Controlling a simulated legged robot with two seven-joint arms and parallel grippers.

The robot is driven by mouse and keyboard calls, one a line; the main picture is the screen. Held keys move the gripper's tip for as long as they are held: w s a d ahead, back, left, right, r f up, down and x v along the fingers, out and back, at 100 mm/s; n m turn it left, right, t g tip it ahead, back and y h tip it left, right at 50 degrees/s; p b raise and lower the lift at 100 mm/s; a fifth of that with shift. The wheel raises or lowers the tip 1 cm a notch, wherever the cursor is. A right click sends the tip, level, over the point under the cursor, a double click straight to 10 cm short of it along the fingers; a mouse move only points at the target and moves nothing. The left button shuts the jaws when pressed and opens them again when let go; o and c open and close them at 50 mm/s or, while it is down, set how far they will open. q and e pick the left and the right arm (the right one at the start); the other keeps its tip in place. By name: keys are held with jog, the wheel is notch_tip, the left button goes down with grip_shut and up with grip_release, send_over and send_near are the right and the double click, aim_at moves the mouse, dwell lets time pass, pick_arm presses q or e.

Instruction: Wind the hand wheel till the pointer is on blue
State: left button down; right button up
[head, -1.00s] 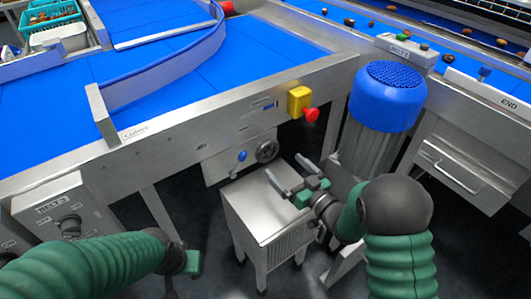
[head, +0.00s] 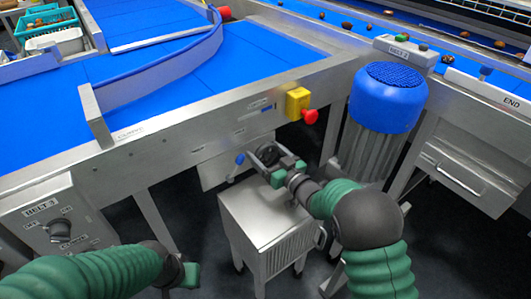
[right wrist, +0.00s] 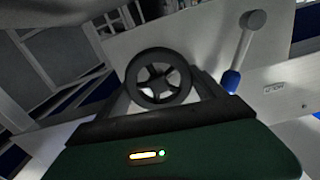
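The dark spoked hand wheel (head: 267,151) is on the metal plate under the belt frame. It shows whole and face-on in the right wrist view (right wrist: 158,78). My right gripper (head: 271,156) is at the wheel, its fingers apart on either side of it in the wrist view; I cannot tell whether they touch the rim. A small scale with a blue part (head: 262,108) is on the frame above. Its pointer is too small to make out. My left gripper (head: 188,272) is low in the head view, away from the wheel, its fingers not clear.
A blue-handled lever (head: 240,158) is just left of the wheel, also in the wrist view (right wrist: 232,79). A metal cabinet (head: 265,215) stands below my right gripper. A yellow box with a red button (head: 299,103) and a blue-topped motor (head: 387,98) are to the right.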

jog(key=c, duration=0.6)
jog(key=shift+n, duration=0.3)
